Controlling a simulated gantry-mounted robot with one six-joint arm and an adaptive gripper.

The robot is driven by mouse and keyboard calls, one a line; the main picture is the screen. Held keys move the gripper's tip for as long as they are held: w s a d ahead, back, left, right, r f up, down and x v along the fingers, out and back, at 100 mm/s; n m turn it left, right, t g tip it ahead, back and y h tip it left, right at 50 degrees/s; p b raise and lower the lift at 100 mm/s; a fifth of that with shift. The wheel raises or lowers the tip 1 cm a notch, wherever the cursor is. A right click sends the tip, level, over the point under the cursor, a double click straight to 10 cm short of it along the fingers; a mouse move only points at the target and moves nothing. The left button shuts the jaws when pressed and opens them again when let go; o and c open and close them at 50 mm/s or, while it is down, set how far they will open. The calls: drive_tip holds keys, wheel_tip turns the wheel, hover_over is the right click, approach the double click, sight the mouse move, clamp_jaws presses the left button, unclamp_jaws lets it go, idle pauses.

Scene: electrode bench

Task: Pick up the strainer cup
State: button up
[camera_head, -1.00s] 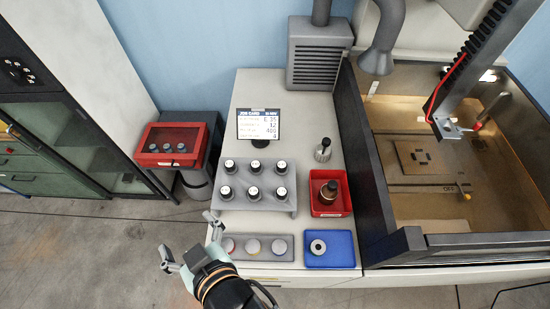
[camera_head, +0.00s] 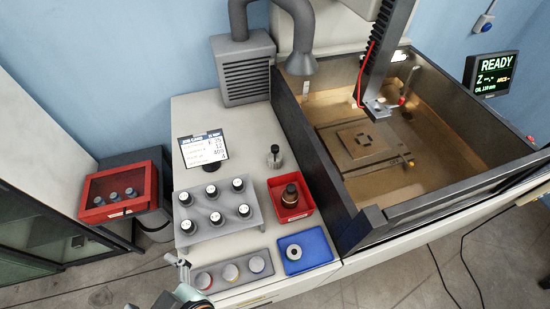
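No thing in view is plainly marked as the strainer cup. A small pale ring-shaped piece with a dark centre (camera_head: 294,252), which may be the cup, sits in the blue tray (camera_head: 318,262) at the bench's front right. My gripper (camera_head: 152,284) is at the lower left, by the bench's front left corner, partly cut off by the lower edge. Its fingers look spread apart with nothing between them. It is left of the grey block with several round discs (camera_head: 231,272) and well apart from the blue tray.
A red tray (camera_head: 305,208) holds a dark and copper piece. A small knobbed metal piece (camera_head: 274,158) and a job card (camera_head: 204,147) stand behind. The machine tank wall (camera_head: 310,165) rises at right.

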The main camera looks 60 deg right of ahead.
idle(0.4)
drive_tip(key=c, duration=0.5)
drive_tip(key=shift+o, duration=0.2)
